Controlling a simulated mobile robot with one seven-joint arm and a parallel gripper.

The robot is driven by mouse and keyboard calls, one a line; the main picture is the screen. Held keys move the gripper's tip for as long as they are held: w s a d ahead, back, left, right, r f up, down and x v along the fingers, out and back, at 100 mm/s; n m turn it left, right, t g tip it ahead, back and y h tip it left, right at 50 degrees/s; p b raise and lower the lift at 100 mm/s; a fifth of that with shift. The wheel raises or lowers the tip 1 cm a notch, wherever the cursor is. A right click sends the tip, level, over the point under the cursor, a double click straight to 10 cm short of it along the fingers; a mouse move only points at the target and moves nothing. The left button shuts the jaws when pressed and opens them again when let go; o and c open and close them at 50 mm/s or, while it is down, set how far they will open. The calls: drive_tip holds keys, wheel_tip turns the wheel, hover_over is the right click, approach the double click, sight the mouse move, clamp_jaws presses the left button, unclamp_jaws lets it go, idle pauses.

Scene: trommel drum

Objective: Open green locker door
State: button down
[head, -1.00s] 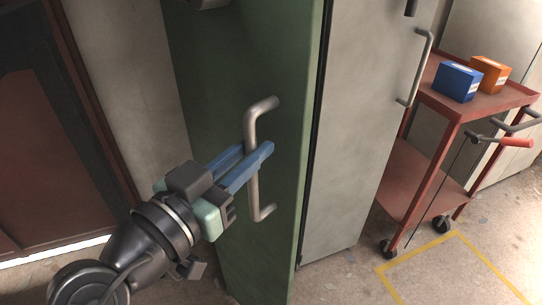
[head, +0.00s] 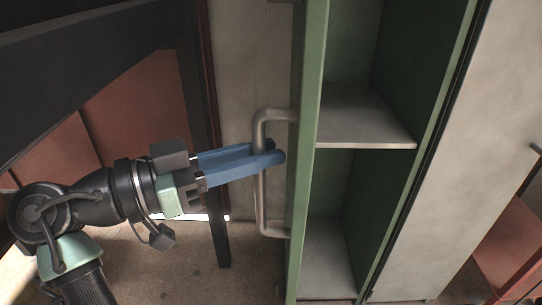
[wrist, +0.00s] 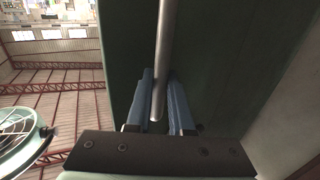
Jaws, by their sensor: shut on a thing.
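The green locker door (head: 308,150) stands swung open in the head view, seen almost edge-on. Its grey bar handle (head: 262,205) is on the door's left side. My gripper (head: 272,160) comes from the left, its blue fingers shut on the handle's upright bar. In the wrist view the handle (wrist: 165,45) runs between the two blue fingers (wrist: 163,98), with the dark green door (wrist: 230,50) behind. The locker's green interior (head: 385,190) is visible and holds grey shelves (head: 365,130); no items show on them.
A grey locker (head: 445,150) adjoins on the right. A red cart (head: 515,240) shows at the lower right edge. A dark frame with red panels (head: 140,110) stands at the left, behind my arm. Bare floor (head: 180,270) lies below my gripper.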

drive_tip(key=shift+w, duration=0.1)
drive_tip(key=c, duration=0.8)
unclamp_jaws()
drive_tip(key=shift+w, duration=0.1)
drive_tip(key=v, duration=0.7)
drive_tip(key=shift+a+p, duration=0.25)
drive_tip(key=shift+p, duration=0.05)
